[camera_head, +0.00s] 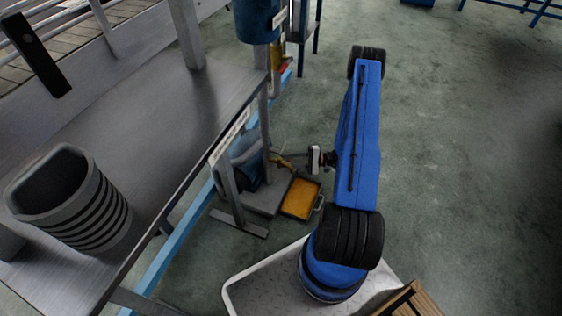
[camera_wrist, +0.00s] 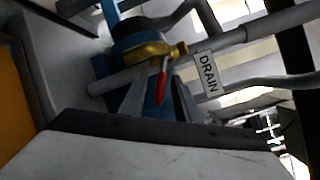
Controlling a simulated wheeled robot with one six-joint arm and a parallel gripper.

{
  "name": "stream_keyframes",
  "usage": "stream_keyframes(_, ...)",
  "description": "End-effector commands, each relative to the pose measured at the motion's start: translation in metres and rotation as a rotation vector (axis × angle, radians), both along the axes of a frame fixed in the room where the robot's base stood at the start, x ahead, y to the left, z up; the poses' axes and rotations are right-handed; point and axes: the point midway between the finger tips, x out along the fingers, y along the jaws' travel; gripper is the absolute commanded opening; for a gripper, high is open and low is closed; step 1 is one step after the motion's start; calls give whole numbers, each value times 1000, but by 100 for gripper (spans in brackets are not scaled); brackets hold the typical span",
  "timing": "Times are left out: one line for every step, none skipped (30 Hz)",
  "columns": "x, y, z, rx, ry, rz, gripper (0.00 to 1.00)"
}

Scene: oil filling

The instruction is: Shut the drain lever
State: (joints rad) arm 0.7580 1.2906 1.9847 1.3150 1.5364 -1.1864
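In the wrist view the drain lever (camera_wrist: 162,83) is a short red handle. It hangs downward in the picture from a brass valve (camera_wrist: 155,50) on a grey pipe. A white DRAIN label (camera_wrist: 208,73) is to its right. My gripper (camera_wrist: 158,90) points at the lever, with one grey finger on each side and a gap between them. I cannot tell whether either finger touches the lever. In the head view my gripper (camera_head: 286,158) reaches left to the small brass valve (camera_head: 280,163); the red lever cannot be made out there.
A tray with orange-yellow contents (camera_head: 318,205) sits on the floor below the valve. A blue tank (camera_head: 245,160) stands left of the valve, under a metal table (camera_head: 150,100). A ribbed grey container (camera_head: 100,215) stands on the table. The floor to the right is clear.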

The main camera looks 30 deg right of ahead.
Motion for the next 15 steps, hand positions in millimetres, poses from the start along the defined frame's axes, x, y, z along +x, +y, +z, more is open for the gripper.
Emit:
stream_keyframes(3,7,0,1,1,3,29)
stream_keyframes(5,11,0,1,1,2,29)
stream_keyframes(7,14,0,1,0,2,29)
stream_keyframes(9,17,0,1,0,2,29)
stream_keyframes(10,19,0,1,0,2,29)
stream_keyframes(11,22,0,1,0,2,29)
stream_keyframes(12,23,0,0,0,1,29)
stream_keyframes(13,25,0,0,0,1,29)
stream_keyframes(14,26,0,0,0,0,29)
stream_keyframes(14,27,0,0,0,0,29)
stream_keyframes(15,27,0,1,0,0,29)
stream_keyframes(15,28,0,1,0,0,29)
stream_keyframes(15,28,0,1,0,0,29)
stream_keyframes(15,28,0,1,0,0,29)
stream_keyframes(15,28,0,1,0,0,29)
